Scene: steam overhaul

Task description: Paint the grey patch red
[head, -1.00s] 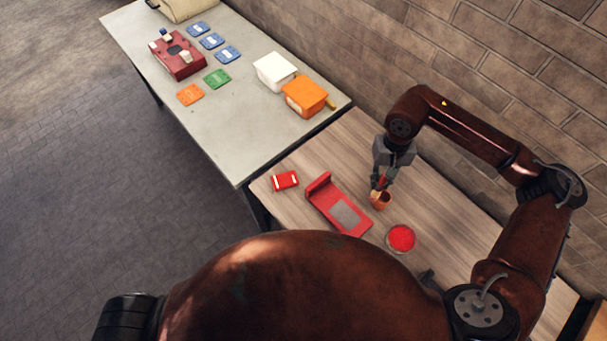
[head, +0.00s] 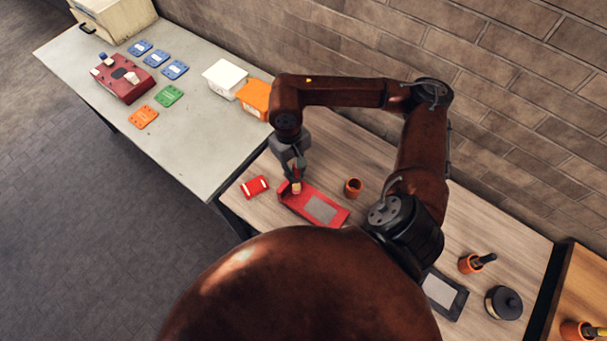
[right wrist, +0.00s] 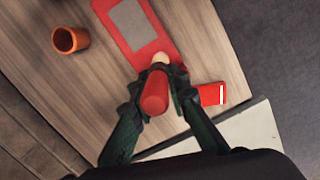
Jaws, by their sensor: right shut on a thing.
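The grey patch (head: 321,209) is a plain grey rectangle on a red plate (head: 338,222) with a raised end, lying on the wooden table. The patch also shows at the top of the right wrist view (right wrist: 130,25). My right gripper (head: 296,178) is shut on a brush (right wrist: 155,92) with a thick red handle and a pale tip. It holds the brush over the raised end of the plate, left of the patch in the head view. Whether the tip touches the plate, I cannot tell. My left gripper is not in view.
An empty-looking orange cup (head: 353,187) stands behind the plate. A small red box (head: 255,187) lies to its left. Another orange cup (head: 470,264), a dark lidded pot (head: 503,302) and a dark-framed panel (head: 440,291) are at right. The grey table (head: 205,150) adjoins at left.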

